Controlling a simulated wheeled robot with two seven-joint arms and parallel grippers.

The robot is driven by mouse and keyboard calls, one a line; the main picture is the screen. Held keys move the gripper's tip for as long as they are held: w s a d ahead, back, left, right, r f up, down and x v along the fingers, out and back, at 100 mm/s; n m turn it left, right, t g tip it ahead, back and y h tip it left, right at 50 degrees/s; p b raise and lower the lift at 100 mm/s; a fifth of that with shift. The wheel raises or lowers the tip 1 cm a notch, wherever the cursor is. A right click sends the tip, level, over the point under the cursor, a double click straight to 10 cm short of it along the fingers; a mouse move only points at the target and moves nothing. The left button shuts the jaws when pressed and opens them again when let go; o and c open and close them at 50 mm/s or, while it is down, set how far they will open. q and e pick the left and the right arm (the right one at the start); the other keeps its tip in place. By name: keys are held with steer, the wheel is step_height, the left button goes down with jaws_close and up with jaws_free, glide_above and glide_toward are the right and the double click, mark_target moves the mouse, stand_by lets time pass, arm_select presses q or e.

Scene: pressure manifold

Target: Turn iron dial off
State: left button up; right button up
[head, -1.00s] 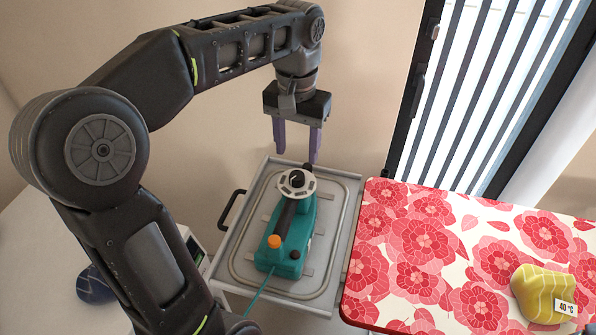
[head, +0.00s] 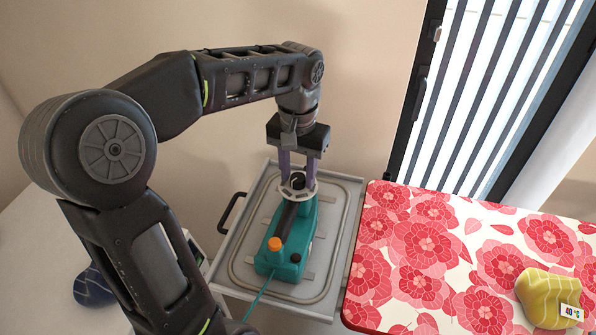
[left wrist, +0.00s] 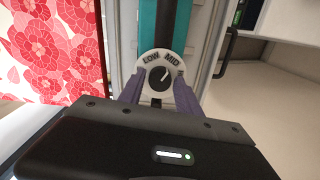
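The teal iron (head: 290,245) sits on the grey metal tray (head: 238,258). At its far end is a pale dial plate with a black knob (head: 297,181). In the left wrist view the knob (left wrist: 160,78) shows, with LOW and MID printed around it. Its light mark seems to point up and right, towards MID. My left gripper (head: 298,172) points down over the dial. Its purple fingers stand on either side of the knob, and a gap shows on each side in the left wrist view (left wrist: 158,92). The near part of the plate is hidden. My right gripper is out of view.
A red and white floral ironing board (head: 430,250) stands to the right, with a folded yellow cloth (head: 548,297) tagged 40 °C. A black handle (head: 231,212) is at the tray's left side. A teal cord (head: 258,295) runs from the iron towards me. A wall stands behind.

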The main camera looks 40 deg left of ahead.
arm_select(q)
jaws_close()
steer(key=shift+n, duration=0.5)
steer(key=n+b, duration=0.1)
steer(key=n, duration=0.3)
steer(key=shift+n, duration=0.3)
steer(key=n, duration=0.5)
steer(key=shift+b, duration=0.3)
steer(key=n, duration=0.6)
steer(key=shift+n+b, duration=0.3)
steer(key=shift+n, duration=0.1)
steer(key=n, duration=0.6)
steer(key=shift+n, duration=0.3)
steer(key=shift+o, duration=1.5)
jaws_free()
